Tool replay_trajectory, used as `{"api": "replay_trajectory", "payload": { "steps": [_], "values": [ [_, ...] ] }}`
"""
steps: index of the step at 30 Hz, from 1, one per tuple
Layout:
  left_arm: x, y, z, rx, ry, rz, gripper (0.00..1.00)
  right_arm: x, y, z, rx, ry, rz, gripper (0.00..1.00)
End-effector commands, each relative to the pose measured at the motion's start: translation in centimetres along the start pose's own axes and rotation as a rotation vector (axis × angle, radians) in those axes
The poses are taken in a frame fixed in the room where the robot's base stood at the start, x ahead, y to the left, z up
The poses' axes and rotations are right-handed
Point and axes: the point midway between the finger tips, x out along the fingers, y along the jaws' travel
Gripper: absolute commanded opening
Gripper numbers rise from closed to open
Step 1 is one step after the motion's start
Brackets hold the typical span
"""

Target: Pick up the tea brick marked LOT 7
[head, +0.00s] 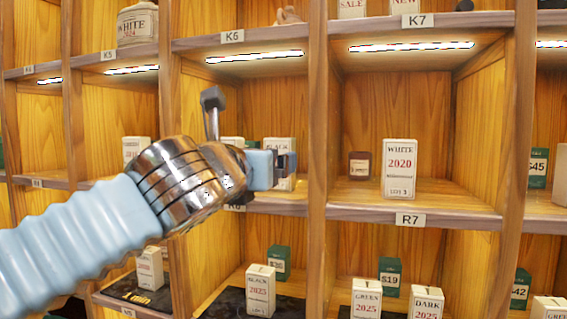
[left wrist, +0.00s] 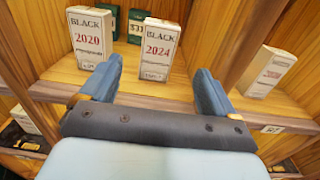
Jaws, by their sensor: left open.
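My left gripper (head: 285,168) is open in front of the middle shelf left of the R7 bay. In the left wrist view its fingers (left wrist: 157,78) point at a white tea brick marked BLACK 2024 (left wrist: 158,48), which stands upright beyond and between the fingertips. A second white brick marked BLACK 2020 (left wrist: 91,40) stands to its left. The lot lines on both are too small to read. In the head view, a brick marked BLACK (head: 279,144) is partly hidden by the gripper. A brick marked WHITE 2020 (head: 399,169) stands in the R7 bay; its lot line seems to read LOT 3. No LOT 7 mark is legible.
Wooden dividers (head: 317,120) and shelf edges (head: 350,212) frame the bays. Green price boxes (left wrist: 136,25) stand behind the bricks. More bricks, such as GREEN 2025 (head: 366,298), stand below. Another brick (left wrist: 271,72) stands right of the divider.

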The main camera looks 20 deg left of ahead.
Motion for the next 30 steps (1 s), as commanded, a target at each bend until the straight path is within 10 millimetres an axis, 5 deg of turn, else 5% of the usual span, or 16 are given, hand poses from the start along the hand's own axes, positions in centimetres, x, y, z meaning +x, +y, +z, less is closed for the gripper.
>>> {"api": "replay_trajectory", "payload": {
  "steps": [6, 21, 30],
  "values": [
    [4.7, 0.0, 0.0, 0.000, 0.003, 0.000, 0.89, -0.6, -0.2, 0.0, -0.001, -0.001, -0.001, 0.43],
    [10.9, 0.1, -0.3, 0.001, 0.002, -0.001, 0.89, -1.4, -0.6, 0.0, -0.002, -0.001, -0.002, 0.43],
    [11.6, 0.2, -0.4, 0.001, 0.000, 0.000, 0.89, -1.4, -0.6, 0.0, -0.002, -0.001, -0.002, 0.43]
  ]
}}
